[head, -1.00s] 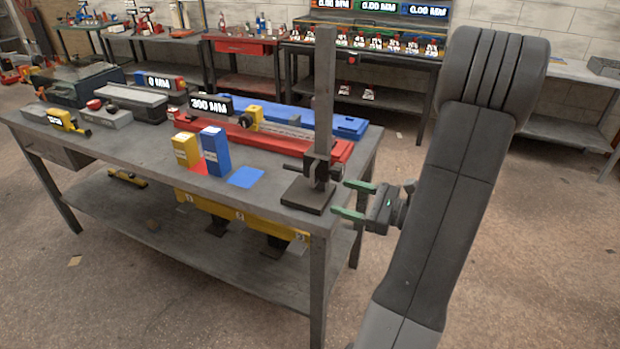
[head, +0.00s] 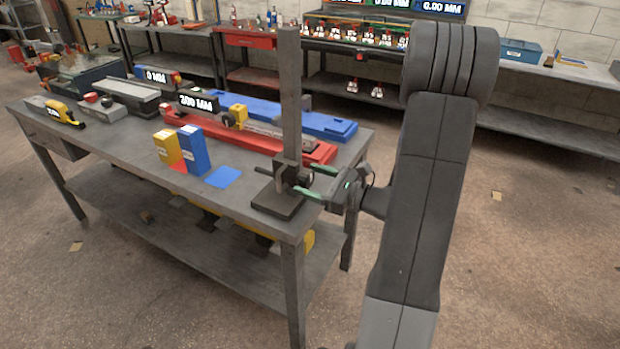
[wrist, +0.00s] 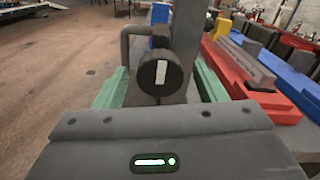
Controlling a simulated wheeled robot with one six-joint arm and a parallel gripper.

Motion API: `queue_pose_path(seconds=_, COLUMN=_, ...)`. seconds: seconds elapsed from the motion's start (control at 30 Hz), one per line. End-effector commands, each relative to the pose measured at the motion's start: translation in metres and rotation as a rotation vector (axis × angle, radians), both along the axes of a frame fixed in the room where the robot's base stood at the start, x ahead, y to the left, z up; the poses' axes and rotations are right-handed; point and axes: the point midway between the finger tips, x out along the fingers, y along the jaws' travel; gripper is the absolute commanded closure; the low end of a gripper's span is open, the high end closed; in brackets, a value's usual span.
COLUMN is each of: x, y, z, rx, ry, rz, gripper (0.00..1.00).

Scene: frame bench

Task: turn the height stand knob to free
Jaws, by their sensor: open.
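The height stand (head: 291,110) is a grey upright column on a dark square base at the bench's near right corner. Its round black knob (wrist: 160,77) faces the wrist camera and carries a white bar mark, which stands upright in that view. My gripper (head: 310,182) is at the stand's right side in the head view. In the wrist view its two green fingers are apart, one on each side of the knob. I cannot tell whether either finger touches it. In the head view the knob is small and partly hidden near the fingers.
A blue block (head: 193,150) and a yellow block (head: 167,147) stand left of the stand on the workbench (head: 120,150). A red rail (head: 240,139) and a blue rail (head: 320,122) lie behind it.

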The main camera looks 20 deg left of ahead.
Motion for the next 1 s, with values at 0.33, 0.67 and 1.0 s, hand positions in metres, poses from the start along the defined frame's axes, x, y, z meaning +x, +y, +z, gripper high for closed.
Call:
queue_pose_path(seconds=0.33, x=0.0008, y=0.0086, z=0.0001, rx=0.000, ry=0.000, rz=-0.001, gripper=0.35)
queue_pose_path(seconds=0.67, x=0.0007, y=0.0083, z=0.0001, rx=0.000, ry=0.000, rz=-0.001, gripper=0.80)
queue_pose_path(seconds=1.0, x=0.0007, y=0.0082, z=-0.0024, rx=-0.003, ry=-0.057, rz=-0.001, gripper=0.80)
